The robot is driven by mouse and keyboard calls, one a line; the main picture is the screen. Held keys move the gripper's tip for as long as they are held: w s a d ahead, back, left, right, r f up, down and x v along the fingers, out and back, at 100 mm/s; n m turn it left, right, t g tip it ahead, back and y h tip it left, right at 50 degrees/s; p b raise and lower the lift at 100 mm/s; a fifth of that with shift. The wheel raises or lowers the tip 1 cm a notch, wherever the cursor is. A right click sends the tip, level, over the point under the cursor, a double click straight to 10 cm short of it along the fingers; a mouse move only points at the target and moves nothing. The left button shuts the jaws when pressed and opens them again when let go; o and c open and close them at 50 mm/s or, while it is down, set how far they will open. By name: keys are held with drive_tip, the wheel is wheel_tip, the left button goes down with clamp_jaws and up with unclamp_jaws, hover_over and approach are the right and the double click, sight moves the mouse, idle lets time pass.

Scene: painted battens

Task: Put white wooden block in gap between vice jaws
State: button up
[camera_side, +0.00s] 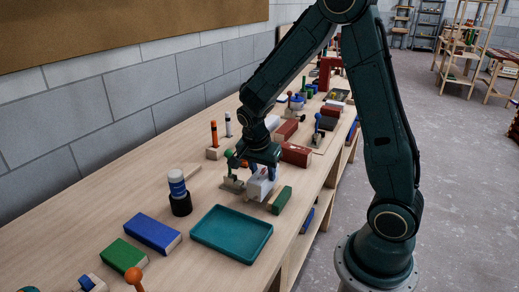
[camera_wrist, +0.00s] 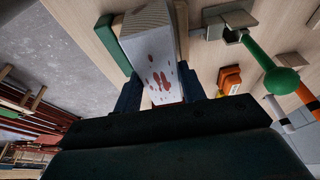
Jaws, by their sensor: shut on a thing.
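The white wooden block (camera_side: 261,186) is held between the fingers of my gripper (camera_side: 262,168), low over the bench beside a green batten. In the wrist view the white block (camera_wrist: 152,60) has red-brown paint stains and sits between two blue fingers (camera_wrist: 160,92). A small grey vice (camera_side: 232,184) with a green ball handle stands just left of the block. In the wrist view the grey vice (camera_wrist: 228,20) is at the upper right, with its green ball (camera_wrist: 281,80). The gap between its jaws cannot be made out clearly, and the block's underside is hidden.
A green batten (camera_side: 281,200) lies close at the block's right. Red battens (camera_side: 296,154) and several other handled fixtures stand farther back.

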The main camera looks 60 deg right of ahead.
sight(261, 174)
drive_tip(key=shift+f, duration=1.7)
drive_tip(key=shift+f, duration=0.1)
drive_tip(key=o, duration=1.1)
drive_tip(key=shift+c, duration=0.2)
drive_tip(key=v, duration=1.2)
